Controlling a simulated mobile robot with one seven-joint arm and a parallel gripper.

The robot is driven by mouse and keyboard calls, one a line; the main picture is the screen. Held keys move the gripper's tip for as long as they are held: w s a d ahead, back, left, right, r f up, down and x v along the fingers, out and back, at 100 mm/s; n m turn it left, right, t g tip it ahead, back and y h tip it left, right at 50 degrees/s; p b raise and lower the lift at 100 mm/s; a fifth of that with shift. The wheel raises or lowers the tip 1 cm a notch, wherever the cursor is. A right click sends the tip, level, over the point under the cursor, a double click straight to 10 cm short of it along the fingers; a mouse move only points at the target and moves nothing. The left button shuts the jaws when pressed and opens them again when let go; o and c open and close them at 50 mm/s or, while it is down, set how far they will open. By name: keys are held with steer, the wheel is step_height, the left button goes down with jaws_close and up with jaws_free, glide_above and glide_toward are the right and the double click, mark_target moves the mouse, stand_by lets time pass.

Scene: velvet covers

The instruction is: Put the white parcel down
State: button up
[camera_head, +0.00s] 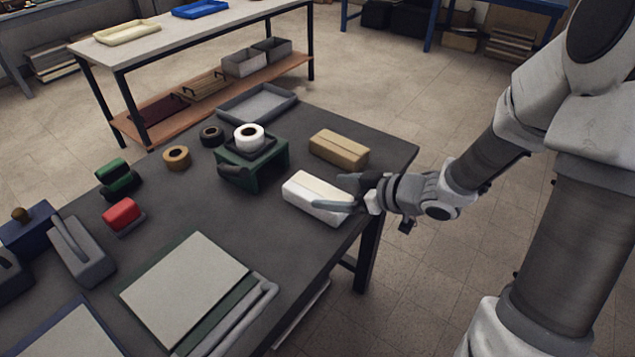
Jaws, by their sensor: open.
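The white parcel (309,195) is a pale oblong block near the right edge of the dark table (230,215). It appears to rest on the table top. My gripper (334,191) comes in from the right, with its fingers open at the parcel's right end. One finger shows above that end and the other along its near side. I cannot tell whether either finger touches the parcel.
A brown parcel (338,149) lies just behind. A green stand (252,165) with a white roll (249,137) is to the left. A grey tray (257,104) is at the back; a board (186,289) lies in front. Table between board and white parcel is clear.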

steer(key=shift+p+v, duration=0.4)
steer(key=shift+v, duration=1.4)
steer(key=shift+w+d+r+h, duration=0.15)
steer(key=shift+w+d+h, duration=0.1)
steer(key=shift+w+h, duration=0.05)
steer(key=d+r+m+h+p, duration=0.3)
steer(key=d+r+m+h, duration=0.1)
steer(key=d+r+h, duration=0.55)
steer(key=s+a+r+m+g+b, duration=0.1)
steer(key=s+a+r+m+b, duration=0.15)
steer(key=s, duration=0.75)
steer(key=s+a+r+m+g+b, duration=0.1)
steer(key=s+a+r+m, duration=0.2)
steer(key=s, duration=0.6)
step_height(320, 180, up, 12)
steer(key=d+p, duration=0.1)
steer(key=p, duration=1.2)
steer(key=shift+d+r+m, duration=0.2)
steer(key=shift+r+m, duration=0.05)
steer(key=shift+m, duration=0.2)
